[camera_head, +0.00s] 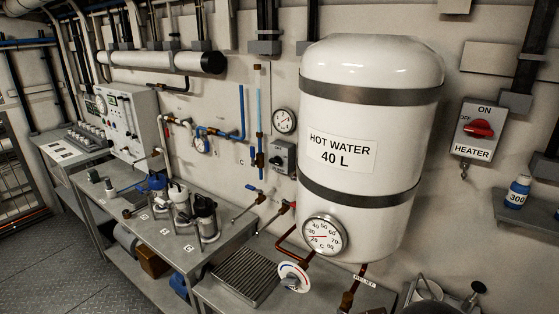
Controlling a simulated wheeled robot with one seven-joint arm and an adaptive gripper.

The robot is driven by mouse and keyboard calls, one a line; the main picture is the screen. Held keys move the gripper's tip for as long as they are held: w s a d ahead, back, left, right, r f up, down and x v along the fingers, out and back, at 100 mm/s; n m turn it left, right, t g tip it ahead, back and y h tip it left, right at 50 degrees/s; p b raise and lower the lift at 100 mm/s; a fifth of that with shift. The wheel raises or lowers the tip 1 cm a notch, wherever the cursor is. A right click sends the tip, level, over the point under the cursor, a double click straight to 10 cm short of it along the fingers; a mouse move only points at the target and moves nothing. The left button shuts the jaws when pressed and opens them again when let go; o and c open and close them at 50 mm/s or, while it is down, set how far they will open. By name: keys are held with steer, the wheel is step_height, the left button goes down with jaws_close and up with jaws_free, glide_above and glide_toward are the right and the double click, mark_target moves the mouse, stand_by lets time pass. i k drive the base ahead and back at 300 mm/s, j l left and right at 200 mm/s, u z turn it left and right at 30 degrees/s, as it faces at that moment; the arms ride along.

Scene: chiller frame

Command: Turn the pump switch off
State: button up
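A small grey switch box (282,158) with a dark knob is on the wall, just left of the white hot water tank. Its lettering is too small to read surely, so I cannot confirm that it is the pump switch or tell its setting. A larger grey box marked HEATER (481,129) is on the wall right of the tank, with ON at its top, OFF at its left and a red knob. The red knob lies roughly level. I cannot make out my gripper in this view.
The white tank (360,215) marked HOT WATER 40 L fills the middle right. Taps and copper pipes stick out below it, near a ribbed drain tray (246,277). A bench (160,231) with metal vessels and a control panel (127,122) stand left. Floor shows at lower left.

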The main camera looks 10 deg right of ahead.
mark_target(277, 161)
steer(key=j+u, duration=0.1)
steer(key=j, duration=0.6)
steer(key=i+j+u, duration=0.15)
steer(key=j, duration=0.55)
